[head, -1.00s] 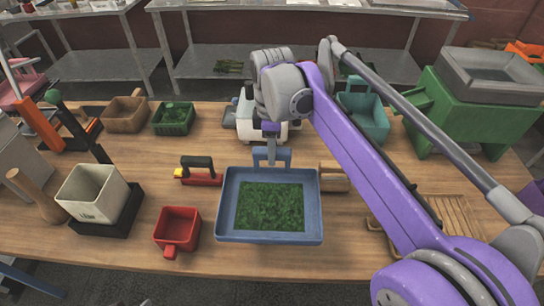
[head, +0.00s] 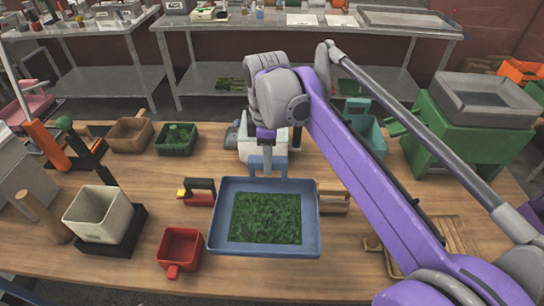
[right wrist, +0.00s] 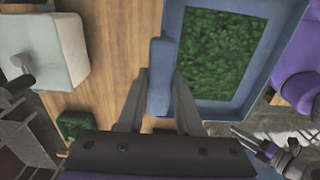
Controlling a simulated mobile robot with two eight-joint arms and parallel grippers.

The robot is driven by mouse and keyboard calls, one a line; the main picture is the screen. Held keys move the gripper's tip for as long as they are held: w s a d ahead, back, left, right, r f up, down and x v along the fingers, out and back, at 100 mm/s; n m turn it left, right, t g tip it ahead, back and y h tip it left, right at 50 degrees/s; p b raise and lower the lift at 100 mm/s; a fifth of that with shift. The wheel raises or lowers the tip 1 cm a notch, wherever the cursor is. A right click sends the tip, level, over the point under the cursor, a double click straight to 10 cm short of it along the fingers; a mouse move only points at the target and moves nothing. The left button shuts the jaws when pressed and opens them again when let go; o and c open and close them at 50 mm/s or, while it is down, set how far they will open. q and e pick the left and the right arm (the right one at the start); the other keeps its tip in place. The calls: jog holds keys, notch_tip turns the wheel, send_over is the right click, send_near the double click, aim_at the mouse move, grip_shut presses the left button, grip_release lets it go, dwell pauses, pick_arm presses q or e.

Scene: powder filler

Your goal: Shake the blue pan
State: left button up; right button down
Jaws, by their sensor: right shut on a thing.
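The blue pan (head: 264,250) is a shallow rectangular tray with a layer of green granular material (head: 265,218) inside. It appears to be held above the middle of the wooden table and looks nearly level. My right gripper (head: 268,168) is shut on the pan's blue handle (head: 257,164) at its far side. In the right wrist view the two fingers (right wrist: 161,85) clamp the handle (right wrist: 160,60), and the pan (right wrist: 225,110) with its green contents (right wrist: 218,50) lies to the right. My left gripper is not in view.
A red scoop (head: 180,248), a red tool with a black handle (head: 197,191) and a cream container (head: 97,212) are left of the pan. A wooden-handled brush (head: 333,199) is close on its right. A white device (head: 250,140) stands behind, and a green machine (head: 455,140) at right.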

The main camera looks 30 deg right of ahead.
jog(key=a, duration=0.4)
jog(key=shift+w, duration=0.1)
jog(key=shift+d, duration=2.55)
jog(key=a, duration=0.5)
jog(key=d, duration=0.5)
